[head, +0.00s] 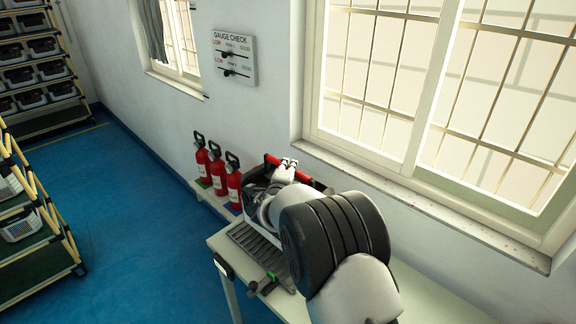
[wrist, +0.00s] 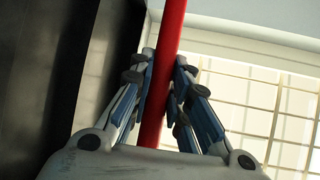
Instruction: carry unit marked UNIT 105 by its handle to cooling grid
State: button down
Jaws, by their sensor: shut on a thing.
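My gripper (head: 285,168) is at the far end of the table, below the window sill. In the wrist view its fingers (wrist: 165,65) are shut around a red bar handle (wrist: 171,28). In the head view the same red handle (head: 271,158) tops a dark unit (head: 258,176), mostly hidden behind my arm. No UNIT 105 marking is readable, and I cannot tell whether the unit touches the table. A dark slatted grid (head: 253,247), which looks like the cooling grid, lies on the table just nearer than the unit, partly covered by my arm.
The pale table (head: 285,304) stands along the wall under the window. Several red fire extinguishers (head: 217,168) stand beyond the table. Racks of units (head: 22,227) are at left, with open blue floor (head: 130,235) between.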

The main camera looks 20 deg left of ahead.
jog(key=shift+w+f+b, duration=0.15)
jog(key=shift+f+b, duration=0.4)
jog(key=shift+f, duration=0.9)
jog(key=c, duration=1.9)
grip_release()
jog(key=shift+s+f, duration=0.2)
jog(key=shift+f, duration=0.35)
jog(key=shift+o, duration=0.7)
jog(key=shift+s+d, duration=0.1)
jog(key=shift+o, duration=1.2)
jog(key=p+v, duration=0.2)
jog(key=v, duration=1)
